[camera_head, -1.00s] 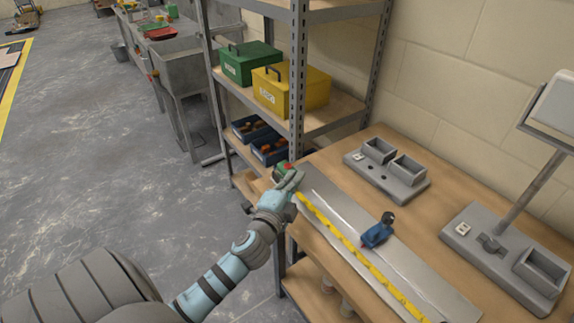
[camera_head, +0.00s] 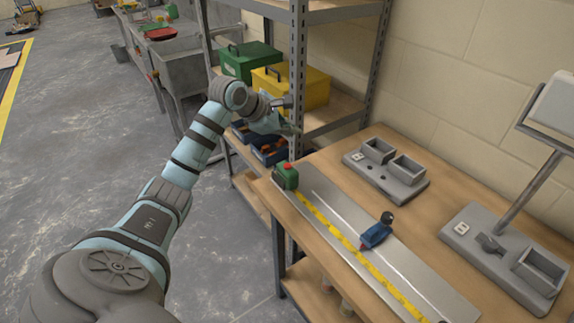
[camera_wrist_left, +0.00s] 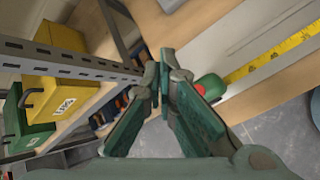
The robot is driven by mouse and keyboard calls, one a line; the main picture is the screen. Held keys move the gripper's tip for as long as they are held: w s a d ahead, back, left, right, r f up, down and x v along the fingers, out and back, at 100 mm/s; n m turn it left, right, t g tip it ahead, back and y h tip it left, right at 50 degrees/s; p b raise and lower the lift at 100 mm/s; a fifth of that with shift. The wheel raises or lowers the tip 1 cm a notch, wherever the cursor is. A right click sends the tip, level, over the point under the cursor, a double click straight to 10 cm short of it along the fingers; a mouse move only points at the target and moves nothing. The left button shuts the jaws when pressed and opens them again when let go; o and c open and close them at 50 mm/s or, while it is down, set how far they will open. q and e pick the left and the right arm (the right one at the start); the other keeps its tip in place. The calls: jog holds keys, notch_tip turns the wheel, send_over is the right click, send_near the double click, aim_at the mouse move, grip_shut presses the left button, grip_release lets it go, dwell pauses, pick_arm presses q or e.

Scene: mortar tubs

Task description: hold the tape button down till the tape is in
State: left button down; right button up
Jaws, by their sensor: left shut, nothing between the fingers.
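In the left wrist view the red button (camera_wrist_left: 209,87) and the tape (camera_wrist_left: 270,58) show right of the fingers (camera_wrist_left: 162,62); one finger partly hides the case. My right gripper is out of view.
A blue slider-like tool (camera_head: 376,233) sits on the plate. Steel shelving with an upright post (camera_head: 297,60), a green box (camera_head: 245,62) and a yellow box (camera_head: 305,88) stands close behind my left gripper. Grey double holders (camera_head: 387,172) are at the back of the bench.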

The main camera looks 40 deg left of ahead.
pick_arm(q)
jog(key=shift+f, duration=0.1)
jog(key=b, duration=0.7)
send_over(289, 167)
notch_tip(289, 167, down, 8)
jog(key=shift+f, duration=0.35)
dwell(0.7)
jog(key=shift+f+b, duration=0.4)
jog(key=shift+f, duration=0.4)
dwell(0.5)
jog(key=shift+r, duration=0.1)
dwell(0.8)
jog(key=shift+r+p, duration=0.5)
jog(key=shift+r, duration=0.25)
jog(key=shift+r, duration=0.1)
